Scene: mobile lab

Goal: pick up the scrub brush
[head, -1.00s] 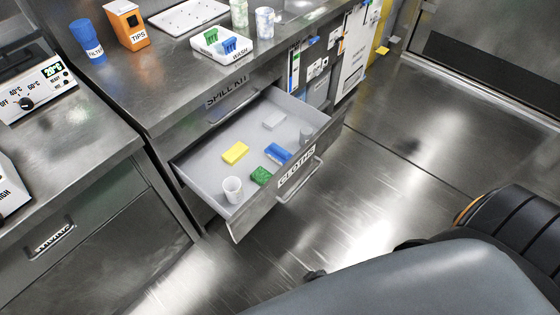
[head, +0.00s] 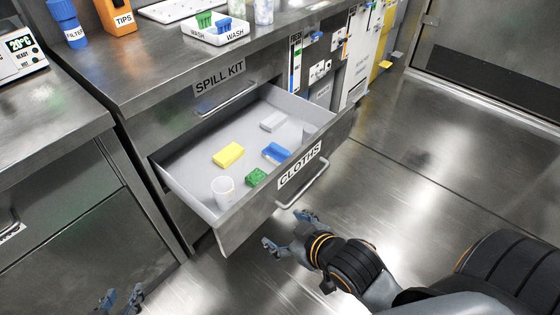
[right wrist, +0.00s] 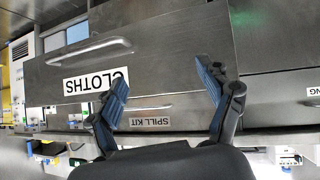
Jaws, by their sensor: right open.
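The open drawer labelled CLOTHS (head: 185,170) holds several small items. A blue block-like item (head: 276,152) lies in it near the front wall and may be the scrub brush; its bristles cannot be made out. My right gripper (head: 287,230) is open and empty, in front of the drawer and below its handle. In the right wrist view my right gripper (right wrist: 162,76) faces the drawer front, which hides the drawer's contents. My left gripper (head: 121,297) shows at the bottom left edge, its fingers apart and empty, away from the drawer.
In the drawer also lie a yellow block (head: 228,155), a green block (head: 256,177), a pale grey block (head: 273,121) and a white cup (head: 222,190). The drawer handle (head: 303,184) juts out. The counter above carries a wash tray (head: 214,33). Open floor lies to the right.

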